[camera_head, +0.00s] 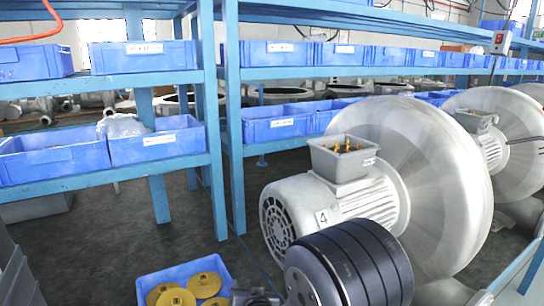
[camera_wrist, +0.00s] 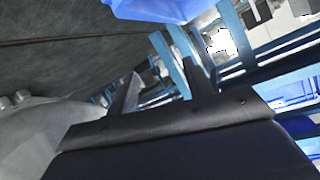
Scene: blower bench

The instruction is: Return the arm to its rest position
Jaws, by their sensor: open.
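My gripper (camera_wrist: 158,66) shows in the wrist view, with its dark body across the bottom and its fingers pointing up the picture. The fingers stand apart and hold nothing. The wrist view is tilted, with dark floor at upper left and blue shelving at right. I cannot make out the gripper clearly in the head view.
A blower (camera_head: 425,185) with a grey terminal box (camera_head: 343,158) stands at right, another behind it. A blue bin (camera_head: 222,266) with yellow round parts is at the bottom. Blue racks (camera_head: 232,120) hold several bins. Dark floor (camera_head: 120,240) is clear at left.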

